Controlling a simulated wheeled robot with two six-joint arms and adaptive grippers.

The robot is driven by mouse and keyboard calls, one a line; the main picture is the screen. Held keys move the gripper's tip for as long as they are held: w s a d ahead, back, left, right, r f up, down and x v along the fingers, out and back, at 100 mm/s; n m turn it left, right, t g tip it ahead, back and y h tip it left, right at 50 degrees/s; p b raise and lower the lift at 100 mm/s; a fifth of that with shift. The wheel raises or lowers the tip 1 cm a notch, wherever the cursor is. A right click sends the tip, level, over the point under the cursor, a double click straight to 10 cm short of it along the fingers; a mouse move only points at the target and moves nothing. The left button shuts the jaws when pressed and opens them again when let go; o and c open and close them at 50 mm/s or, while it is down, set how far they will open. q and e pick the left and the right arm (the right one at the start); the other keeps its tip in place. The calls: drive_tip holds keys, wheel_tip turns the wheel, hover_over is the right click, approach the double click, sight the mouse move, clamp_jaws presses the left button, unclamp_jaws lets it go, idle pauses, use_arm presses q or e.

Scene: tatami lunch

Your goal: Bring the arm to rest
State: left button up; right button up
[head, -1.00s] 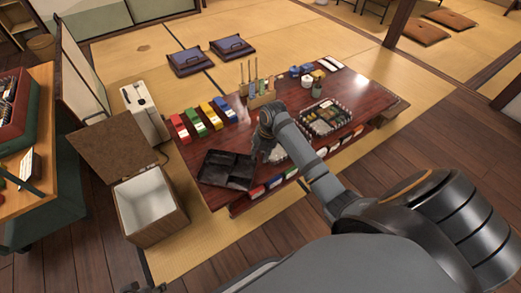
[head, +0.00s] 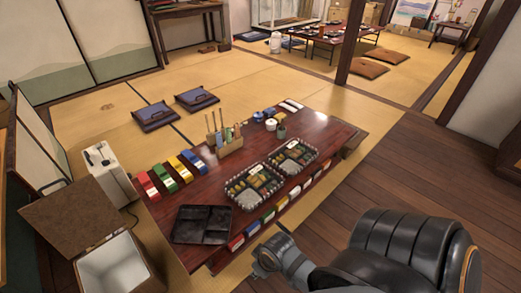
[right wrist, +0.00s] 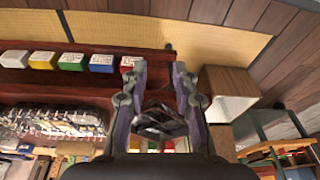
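My right arm comes in from the lower right in the head view, with my right gripper (head: 268,258) just off the near edge of the low wooden table (head: 328,135). In the right wrist view, the fingers of this gripper (right wrist: 155,68) stand apart with nothing held between them. The black divided tray (head: 203,224) shows beyond the fingers. It lies flat on the table's near left corner, apart from the gripper. My left gripper is in neither view now.
Two filled lunch boxes (head: 255,186) (head: 292,157) stand mid-table. Coloured boxes (head: 165,179) line the left edge, and a wooden utensil holder (head: 229,147) stands behind. An open white-lined bin (head: 112,266) is at lower left. Wooden floor at right is clear.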

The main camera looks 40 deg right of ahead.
drive_tip(key=shift+s+m, duration=0.3)
drive_tip(key=shift+m, duration=0.2)
use_arm(q)
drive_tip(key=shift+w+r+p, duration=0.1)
drive_tip(key=shift+p, duration=0.4)
use_arm(e)
drive_tip(key=shift+r, duration=0.1)
use_arm(q)
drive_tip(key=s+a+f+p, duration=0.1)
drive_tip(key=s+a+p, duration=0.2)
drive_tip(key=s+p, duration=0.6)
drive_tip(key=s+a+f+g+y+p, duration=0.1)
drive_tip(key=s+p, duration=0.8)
drive_tip(key=p, duration=1.1)
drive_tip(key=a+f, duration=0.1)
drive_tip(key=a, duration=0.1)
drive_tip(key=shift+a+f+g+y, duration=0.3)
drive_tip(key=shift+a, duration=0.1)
use_arm(e)
drive_tip(key=s+d+f, duration=0.1)
drive_tip(key=s+d, duration=0.2)
drive_tip(key=s, duration=0.6)
drive_tip(key=s+d+f+g+h, duration=0.1)
drive_tip(key=s+d+f, duration=0.1)
drive_tip(key=s, duration=0.7)
drive_tip(key=shift+d+f+h, duration=0.25)
drive_tip(key=shift+d+h, duration=0.05)
drive_tip(key=shift+d, duration=0.6)
